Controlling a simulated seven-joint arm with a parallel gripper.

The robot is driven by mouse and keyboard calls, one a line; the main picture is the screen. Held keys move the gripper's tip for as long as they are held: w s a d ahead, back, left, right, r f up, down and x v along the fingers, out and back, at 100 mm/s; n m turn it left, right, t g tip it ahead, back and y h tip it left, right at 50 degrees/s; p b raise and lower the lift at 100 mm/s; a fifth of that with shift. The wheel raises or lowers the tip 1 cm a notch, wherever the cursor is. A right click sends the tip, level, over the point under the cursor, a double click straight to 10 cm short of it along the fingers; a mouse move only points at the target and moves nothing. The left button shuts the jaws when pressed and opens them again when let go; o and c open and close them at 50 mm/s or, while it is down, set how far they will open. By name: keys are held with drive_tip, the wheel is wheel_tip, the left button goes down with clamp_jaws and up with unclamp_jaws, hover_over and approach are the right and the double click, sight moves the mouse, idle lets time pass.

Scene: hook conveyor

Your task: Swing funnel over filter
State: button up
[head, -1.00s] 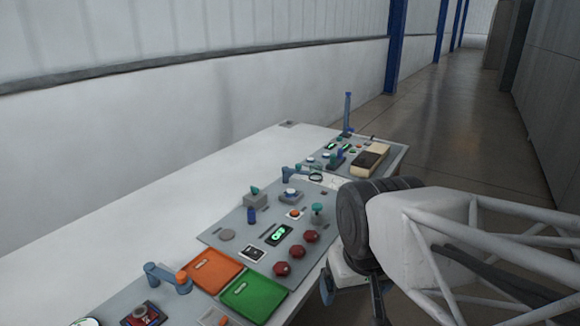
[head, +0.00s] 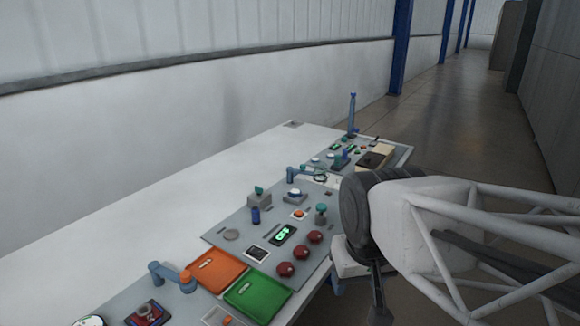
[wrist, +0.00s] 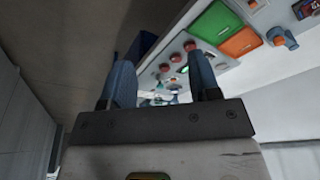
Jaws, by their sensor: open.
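A blue swing arm (head: 302,174) with a dark ring-like end stands at the far part of the near panel, partly close behind my arm. A second blue swing arm (head: 170,275) with an orange end stands left of the orange tray. I cannot tell for certain which one carries the funnel, and I cannot pick out the filter. My gripper (wrist: 160,88) is open and empty, its two blue fingers apart above the panel's edge in the wrist view. In the head view it hangs off the panel's right edge, mostly hidden by my wrist.
The panel (head: 222,250) bears red knobs (head: 300,252), a lit green display (head: 283,234), an orange tray (head: 215,270), a green tray (head: 258,296) and small upright parts. A farther panel has a blue post (head: 352,114). The white tabletop (head: 180,218) on the left is clear.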

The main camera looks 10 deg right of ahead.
drive_tip(key=w+d+r+m, duration=0.15)
drive_tip(key=w+r, duration=0.25)
drive_tip(key=w, duration=0.7)
drive_tip(key=w+r+m, duration=0.2)
drive_tip(key=w+r, duration=0.2)
drive_tip(key=w, duration=0.6)
drive_tip(key=m+g, duration=0.3)
drive_tip(key=m, duration=0.8)
hover_over(302, 165)
drive_tip(key=s, duration=0.1)
wheel_tip(302, 165, down, 21)
drive_tip(key=shift+a+f, duration=0.1)
drive_tip(key=shift+f, duration=0.05)
drive_tip(key=shift+w+f, duration=0.35)
drive_tip(key=shift+f, duration=0.05)
drive_tip(key=shift+f, duration=0.15)
drive_tip(key=shift+f, duration=3.8)
